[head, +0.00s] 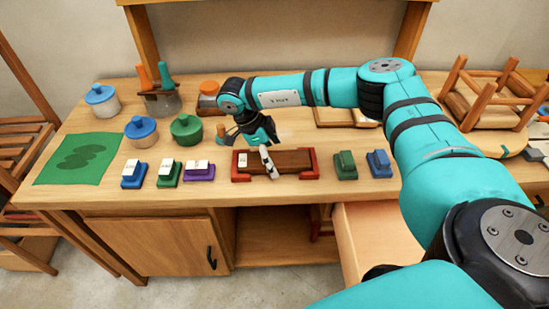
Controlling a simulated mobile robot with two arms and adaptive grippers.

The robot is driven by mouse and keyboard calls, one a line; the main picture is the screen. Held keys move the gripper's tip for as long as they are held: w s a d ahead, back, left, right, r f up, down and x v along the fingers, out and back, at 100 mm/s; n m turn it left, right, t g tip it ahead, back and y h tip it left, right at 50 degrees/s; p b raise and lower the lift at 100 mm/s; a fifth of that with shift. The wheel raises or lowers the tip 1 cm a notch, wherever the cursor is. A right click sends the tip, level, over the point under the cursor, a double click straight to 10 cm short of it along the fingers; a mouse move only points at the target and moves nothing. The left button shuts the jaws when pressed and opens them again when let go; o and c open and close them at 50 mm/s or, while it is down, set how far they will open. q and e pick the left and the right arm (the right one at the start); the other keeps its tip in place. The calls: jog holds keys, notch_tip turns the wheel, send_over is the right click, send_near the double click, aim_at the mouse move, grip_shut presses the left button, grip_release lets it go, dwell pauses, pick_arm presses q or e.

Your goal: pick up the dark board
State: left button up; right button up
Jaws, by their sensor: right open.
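The dark board (294,160) is a brown slab lying flat between the red end pieces of a holder (312,161) at the front middle of the workbench. My right gripper (258,155) reaches in from the right and points down over the left part of the board. It is open, and one pale finger shows against the board. I cannot tell whether that finger touches the board. The gripper and wrist hide the board's left back edge. My left gripper is not in view.
Small colored blocks stand left of the holder, including a purple one (199,171). A green block (345,166) and a blue block (379,164) stand to its right. An upturned stool (490,95) lies at the right.

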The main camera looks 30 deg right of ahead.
jog(key=shift+s+d+f, duration=0.1)
jog(key=shift+d+f, duration=0.05)
jog(key=shift+f, duration=0.2)
jog(key=c, duration=1.4)
jog(key=shift+r, duration=0.1)
